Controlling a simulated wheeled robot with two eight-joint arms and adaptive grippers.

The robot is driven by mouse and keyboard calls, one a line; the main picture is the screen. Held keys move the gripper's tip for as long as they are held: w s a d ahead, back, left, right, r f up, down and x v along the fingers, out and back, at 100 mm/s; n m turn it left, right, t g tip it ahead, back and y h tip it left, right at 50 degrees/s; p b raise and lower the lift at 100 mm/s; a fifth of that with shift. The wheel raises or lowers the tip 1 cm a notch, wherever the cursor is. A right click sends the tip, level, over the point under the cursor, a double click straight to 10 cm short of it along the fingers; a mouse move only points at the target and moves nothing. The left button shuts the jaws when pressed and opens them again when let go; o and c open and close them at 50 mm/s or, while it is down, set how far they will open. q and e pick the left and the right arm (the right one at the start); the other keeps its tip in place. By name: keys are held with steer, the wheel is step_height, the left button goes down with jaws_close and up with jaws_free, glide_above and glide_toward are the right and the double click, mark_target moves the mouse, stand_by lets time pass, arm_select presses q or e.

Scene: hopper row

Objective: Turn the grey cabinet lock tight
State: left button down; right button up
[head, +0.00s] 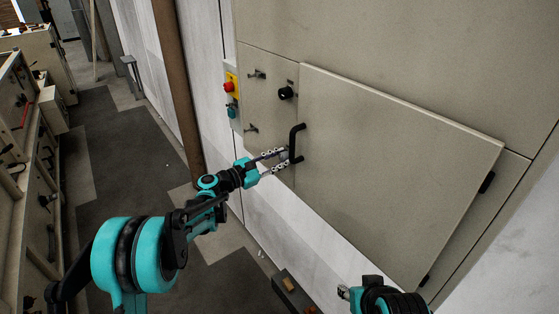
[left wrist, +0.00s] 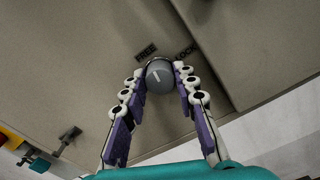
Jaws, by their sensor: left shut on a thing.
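The grey lock knob (left wrist: 160,77) is round with a white pointer line, seen in the left wrist view. The line slants, its upper end leaning left towards the FREE label (left wrist: 146,51); the LOCK label (left wrist: 185,51) is to its upper right. My left gripper (head: 287,159) has its fingers on both sides of the knob, shut on it. In the head view the knob is hidden at the fingertips, beside the black handle (head: 294,143) of the cabinet door (head: 395,150). My right gripper (head: 344,292) shows only partly at the bottom; its jaws are unclear.
A red emergency button (head: 229,87) and a teal button (head: 232,111) are further left. A grey box (head: 292,290) lies on the floor below.

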arm_select(q)
steer(key=m+b, duration=0.1)
steer(key=m, duration=0.2)
steer(key=shift+m, duration=0.3)
steer(key=m, duration=0.4)
steer(key=shift+f+m+b, duration=0.1)
steer(key=shift+m+b, duration=0.2)
steer(key=shift+b, duration=0.1)
steer(key=m, duration=0.3)
steer(key=shift+m, duration=0.3)
steer(key=shift+s+m+b, duration=0.1)
steer(key=shift+m+b, duration=0.35)
steer(key=shift+m, duration=1.35)
steer(key=c, duration=1.2)
jaws_free()
steer(key=shift+a, duration=0.1)
